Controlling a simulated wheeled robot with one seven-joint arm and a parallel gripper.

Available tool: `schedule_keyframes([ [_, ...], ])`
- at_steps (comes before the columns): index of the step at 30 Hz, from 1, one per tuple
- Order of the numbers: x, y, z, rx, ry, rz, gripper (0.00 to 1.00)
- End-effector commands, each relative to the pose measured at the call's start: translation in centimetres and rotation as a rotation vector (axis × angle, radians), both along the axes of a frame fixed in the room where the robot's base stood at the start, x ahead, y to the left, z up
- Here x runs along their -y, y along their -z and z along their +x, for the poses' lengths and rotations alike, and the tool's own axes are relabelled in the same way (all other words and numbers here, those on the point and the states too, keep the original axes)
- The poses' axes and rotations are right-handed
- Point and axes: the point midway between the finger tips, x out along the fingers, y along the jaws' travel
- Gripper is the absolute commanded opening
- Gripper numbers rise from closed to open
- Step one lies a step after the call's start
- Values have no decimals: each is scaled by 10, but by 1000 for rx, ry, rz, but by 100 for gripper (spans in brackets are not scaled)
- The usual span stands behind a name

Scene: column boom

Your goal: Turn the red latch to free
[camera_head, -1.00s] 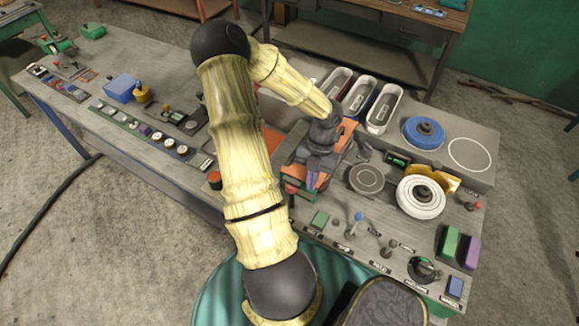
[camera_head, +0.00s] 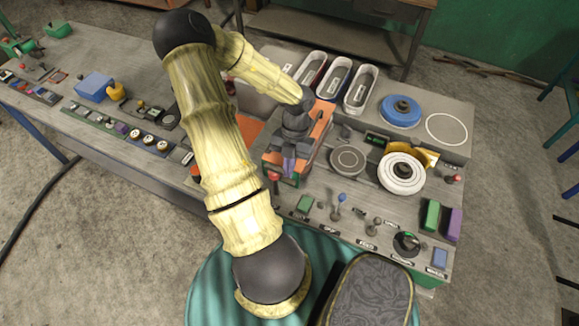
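My gripper (camera_head: 289,162) points down over an orange-topped box (camera_head: 321,122) on the bench in the head view. Its purple-grey fingers are small and partly merged with the box, so their opening does not show. A red knob (camera_head: 274,176) stands at the near left corner of this box, just left of and below the fingers. A second small red-tipped handle (camera_head: 453,179) sits near the bench's right edge, well away from my gripper. I cannot tell for sure which red part is the latch, nor how it is turned.
Right of the gripper are a round grey disc (camera_head: 347,160), a white wheel (camera_head: 401,174) and a blue wheel (camera_head: 400,111). A blue-knobbed lever (camera_head: 341,199) and a black dial (camera_head: 406,243) stand along the near edge. Three trays (camera_head: 360,88) stand behind.

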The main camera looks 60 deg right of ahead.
Motion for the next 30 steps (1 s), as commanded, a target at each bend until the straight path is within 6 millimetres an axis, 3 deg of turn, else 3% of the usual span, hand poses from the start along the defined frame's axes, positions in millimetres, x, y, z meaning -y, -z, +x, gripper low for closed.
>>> schedule_keyframes([
  [8,11,-1,2,-2,-6,0,0],
  [16,43,-4,4,3,-7,-2,0],
  [30,70,-78,10,3,-19,-3,0],
])
